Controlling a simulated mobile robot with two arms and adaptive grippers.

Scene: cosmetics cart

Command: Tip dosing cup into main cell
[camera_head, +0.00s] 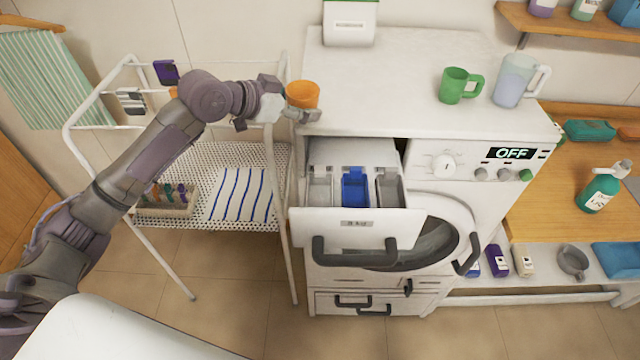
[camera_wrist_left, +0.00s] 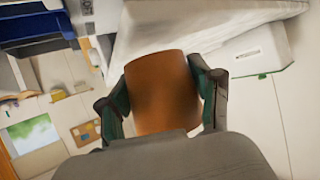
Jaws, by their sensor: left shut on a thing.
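An orange cup (camera_head: 303,95) is held by my left gripper (camera_head: 297,113) near the left front corner of the washing machine's top. The left wrist view also shows the orange cup (camera_wrist_left: 163,92) between the two fingers of the left gripper (camera_wrist_left: 163,100), which is shut on it. The cup looks upright; its contents cannot be seen. Below and to the right of it, the detergent drawer (camera_head: 350,228) is pulled open. It has a grey left cell (camera_head: 320,188), a blue middle cell (camera_head: 355,188) and a grey right cell (camera_head: 389,188). My right gripper is out of view.
The washing machine top (camera_head: 400,75) holds a green mug (camera_head: 456,86), a clear jug (camera_head: 512,80) and a white box (camera_head: 349,22). A white wire cart (camera_head: 225,155) stands at left. The machine's round door (camera_head: 445,235) is below the drawer.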

